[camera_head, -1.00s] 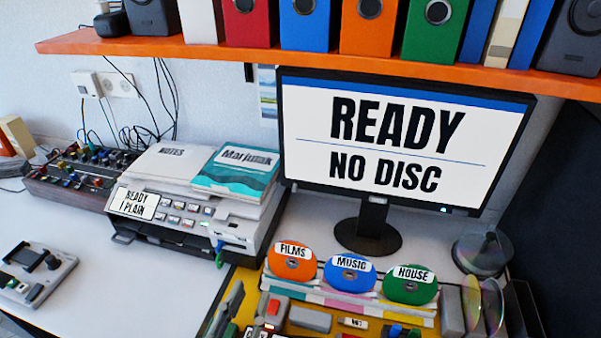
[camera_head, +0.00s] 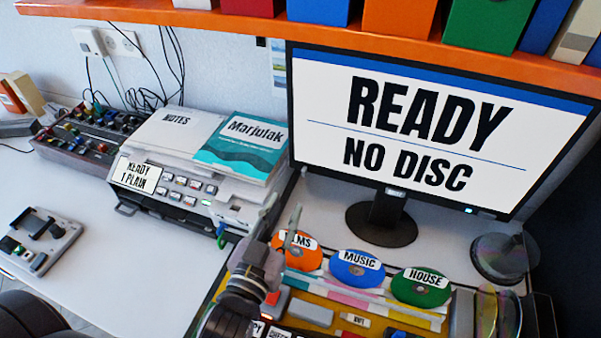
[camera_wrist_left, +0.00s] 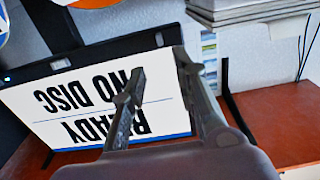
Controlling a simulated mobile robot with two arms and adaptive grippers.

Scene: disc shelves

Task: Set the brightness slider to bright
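No part labelled as a brightness slider can be read in these views. The monitor (camera_head: 440,135) reads READY, NO DISC. The printer (camera_head: 190,190) carries a small READY 1 PLAIN display (camera_head: 136,175) and several buttons. My left gripper (camera_head: 281,222) is open and empty, pointing up in front of the orange FILMS disc (camera_head: 297,258) and covering part of it. In the left wrist view, the open fingers (camera_wrist_left: 157,85) show in front of the upside-down monitor (camera_wrist_left: 75,108), with nothing between them. My right gripper is not in view.
A control box with several coloured knobs (camera_head: 85,138) stands at the far left. A small grey device (camera_head: 40,238) lies on the white desk (camera_head: 130,265). Blue MUSIC (camera_head: 356,270) and green HOUSE (camera_head: 420,288) discs stand right of FILMS. An orange shelf (camera_head: 330,30) overhangs the monitor.

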